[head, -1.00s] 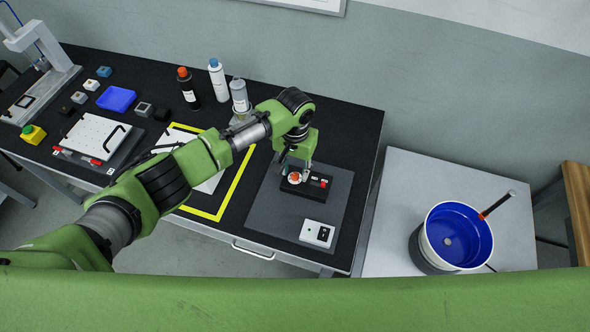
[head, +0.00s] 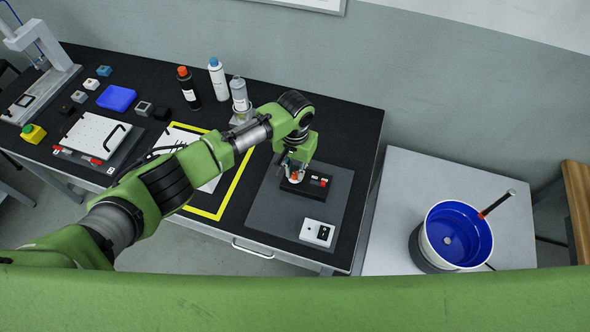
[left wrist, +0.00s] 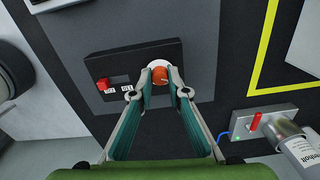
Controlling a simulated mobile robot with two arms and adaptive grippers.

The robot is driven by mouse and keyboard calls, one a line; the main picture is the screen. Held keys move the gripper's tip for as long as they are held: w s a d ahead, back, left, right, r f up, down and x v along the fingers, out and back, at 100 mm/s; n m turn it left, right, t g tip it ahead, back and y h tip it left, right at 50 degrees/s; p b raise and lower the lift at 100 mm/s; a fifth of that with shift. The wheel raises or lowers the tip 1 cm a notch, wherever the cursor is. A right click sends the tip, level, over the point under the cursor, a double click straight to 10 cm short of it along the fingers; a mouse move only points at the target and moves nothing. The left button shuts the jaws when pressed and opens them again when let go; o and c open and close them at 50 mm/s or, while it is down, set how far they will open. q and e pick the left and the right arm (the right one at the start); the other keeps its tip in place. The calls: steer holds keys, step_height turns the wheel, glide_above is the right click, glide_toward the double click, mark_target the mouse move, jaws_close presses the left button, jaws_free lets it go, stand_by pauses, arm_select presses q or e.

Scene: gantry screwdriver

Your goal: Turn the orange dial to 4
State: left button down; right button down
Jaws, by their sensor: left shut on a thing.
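The orange dial (left wrist: 160,74) sits on a white disc at one end of a black control box (left wrist: 125,65). In the left wrist view my left gripper (left wrist: 160,80) has its two fingertips on either side of the dial, shut on it. In the head view the left gripper (head: 293,172) reaches down over the dial, which is partly hidden. The black box (head: 318,181) also carries a red switch (left wrist: 103,84) and small white displays with digits too small to read surely. The dial's setting cannot be made out. My right gripper is not in view.
The box stands on a grey mat (head: 275,223) beside a white socket box (head: 317,232). Several bottles (head: 217,80) stand at the back of the black table. A blue-lined bucket (head: 457,236) is on the light table at right.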

arm_select(q)
steer(key=m, duration=0.3)
steer(key=shift+m, duration=0.3)
steer(key=m, duration=0.3)
steer(key=shift+m, duration=0.3)
steer(key=m, duration=0.3)
steer(key=shift+m, duration=0.3)
steer(key=m, duration=0.3)
steer(key=shift+m, duration=0.3)
steer(key=m+b, duration=0.1)
steer(key=m, duration=0.9)
steer(key=shift+b, duration=0.4)
steer(key=shift+m+b, duration=0.4)
steer(key=shift+m, duration=1.4)
